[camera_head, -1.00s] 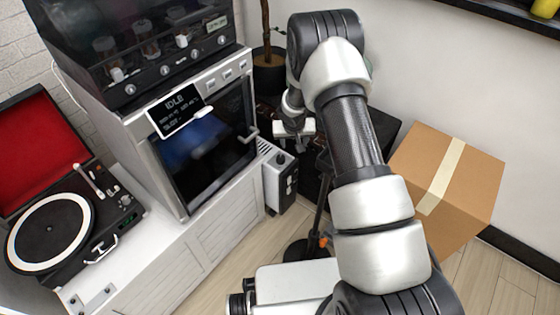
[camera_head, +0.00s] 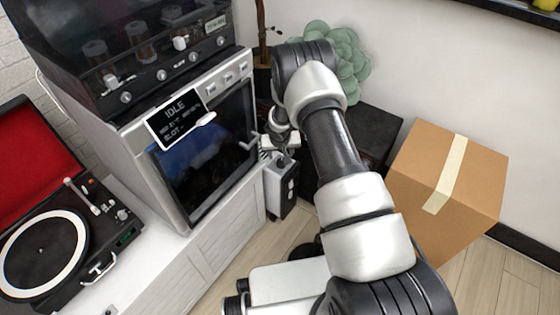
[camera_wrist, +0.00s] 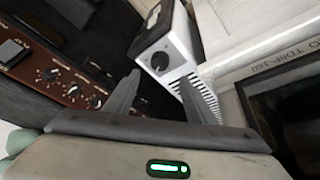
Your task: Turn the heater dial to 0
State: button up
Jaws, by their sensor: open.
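The heater (camera_head: 278,187) is a small white box with a dark front panel, standing on the floor beside the white cabinet in the head view. Its black dial (camera_wrist: 160,62) shows on the white end face in the wrist view, with vent slots beside it. My gripper (camera_wrist: 154,90) is open and empty. Its two dark fingers point toward the heater, with the dial between and just beyond the tips, apart from them. In the head view my gripper (camera_head: 272,142) is above the heater and partly hidden. The dial's number marks are too small to read.
A silver machine (camera_head: 205,150) with an "IDLE" display stands left of the heater on the white cabinet (camera_head: 215,245). A turntable (camera_head: 50,245) is at far left. A cardboard box (camera_head: 420,175) stands right of my arm. A brown panel with knobs (camera_wrist: 45,70) is close in the wrist view.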

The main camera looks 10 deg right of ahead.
aim_at(281, 162)
jog(key=b+x, duration=0.2)
jog(key=x, duration=0.7)
jog(key=c, duration=1)
jog(key=shift+c, duration=0.2)
jog(key=n, duration=0.1)
jog(key=n+y, duration=0.1)
jog(key=n, duration=0.1)
jog(key=n+y, duration=0.1)
jog(key=n, duration=0.1)
jog(key=shift+d, duration=0.25)
jog(key=n+y, duration=0.1)
jog(key=n, duration=0.2)
jog(key=n+g+y, duration=0.1)
jog(key=n, duration=0.3)
jog(key=shift+d, duration=0.1)
